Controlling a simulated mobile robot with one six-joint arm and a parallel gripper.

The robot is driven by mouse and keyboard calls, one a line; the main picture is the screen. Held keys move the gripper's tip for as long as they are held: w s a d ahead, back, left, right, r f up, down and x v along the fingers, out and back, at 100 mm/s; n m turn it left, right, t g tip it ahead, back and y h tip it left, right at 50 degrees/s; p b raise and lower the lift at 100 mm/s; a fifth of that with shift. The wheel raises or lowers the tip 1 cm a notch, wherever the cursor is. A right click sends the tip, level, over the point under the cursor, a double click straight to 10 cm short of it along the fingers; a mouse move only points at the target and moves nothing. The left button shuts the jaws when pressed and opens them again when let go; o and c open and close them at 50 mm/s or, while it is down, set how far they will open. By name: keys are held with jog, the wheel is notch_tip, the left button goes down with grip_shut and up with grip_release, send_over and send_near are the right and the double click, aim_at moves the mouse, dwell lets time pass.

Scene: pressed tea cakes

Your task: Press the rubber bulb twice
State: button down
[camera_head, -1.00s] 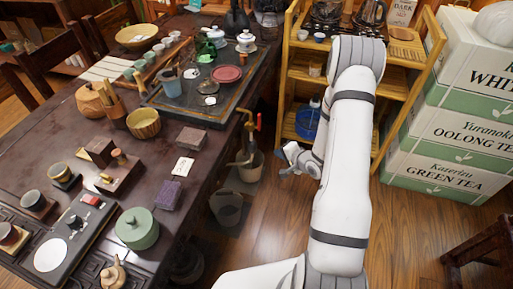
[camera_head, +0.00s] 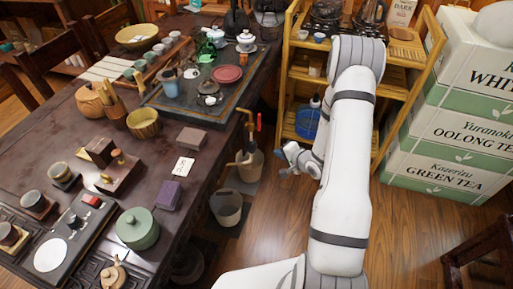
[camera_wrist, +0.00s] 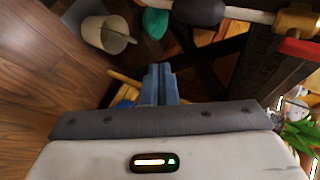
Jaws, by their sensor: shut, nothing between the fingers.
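My gripper (camera_head: 288,162) is shut and empty, in mid-air to the right of the dark table's edge; its blue-grey fingers (camera_wrist: 160,80) also show in the wrist view. A smooth dark oval bulb (camera_wrist: 200,11) on a pale tube is at the top of the wrist view, beyond the fingertips and apart from them; it looks like the rubber bulb. A rounded green thing (camera_wrist: 155,23) is just left of it. In the head view, a brass pipe with a red handle (camera_head: 258,121) stands at the table edge; I cannot make out the bulb clearly there.
Two buckets stand on the floor by the table, a nearer one (camera_head: 227,210) and one under the pipe (camera_head: 251,166). A bamboo shelf (camera_head: 291,80) is behind my gripper. Tea boxes (camera_head: 440,150) are stacked at the right. The table (camera_head: 60,125) holds cups and pots.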

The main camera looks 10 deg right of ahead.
jog(key=s+d+r+n+g+h, duration=0.1)
jog(key=s+r+n+g+h, duration=0.15)
jog(key=r, duration=0.75)
jog(key=s+r+n+g+h, duration=0.2)
jog(key=s+r+n+h, duration=0.15)
jog(key=r, duration=0.65)
jog(key=s+a+r+n+g, duration=0.2)
jog(key=s+a+r, duration=0.2)
jog(key=s, duration=0.6)
jog(key=s+a+r+n+g+y, duration=0.1)
jog(key=s+a+r+n+g, duration=0.1)
jog(key=s, duration=0.8)
notch_tip(320, 180, up, 4)
jog(key=a+n, duration=0.1)
jog(key=a, duration=0.1)
jog(key=shift+a+f+n, duration=0.15)
jog(key=shift+a+n, duration=0.15)
